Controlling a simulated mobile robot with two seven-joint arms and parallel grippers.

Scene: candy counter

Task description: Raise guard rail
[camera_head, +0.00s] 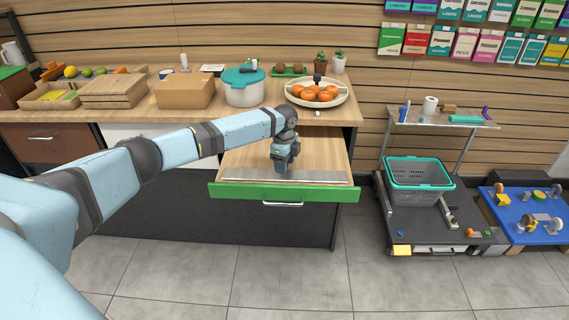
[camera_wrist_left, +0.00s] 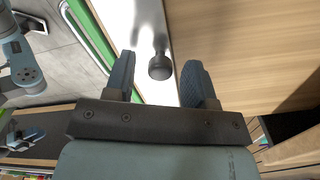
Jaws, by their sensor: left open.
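A flat, shiny metal strip (camera_head: 325,181), which looks like the guard rail lying down, runs along the front of a pull-out wooden board (camera_head: 325,150). The board has a green front edge (camera_head: 230,193). My left gripper (camera_head: 281,170) points down over the strip. In the left wrist view, the strip (camera_wrist_left: 143,20) passes beneath the open left gripper (camera_wrist_left: 158,62). A dark round knob (camera_wrist_left: 160,67) stands on the strip and shows between the two fingers, with space on both sides. Contact cannot be told. In the head view, the gripper hides the knob. My right gripper is not seen.
Behind the board, the counter holds a white pot with a teal lid (camera_head: 244,88), a bowl of orange fruit (camera_head: 317,93) and wooden boxes (camera_head: 113,92). A cart with a teal-rimmed basket (camera_head: 419,176) stands right of the board. The floor in front is clear.

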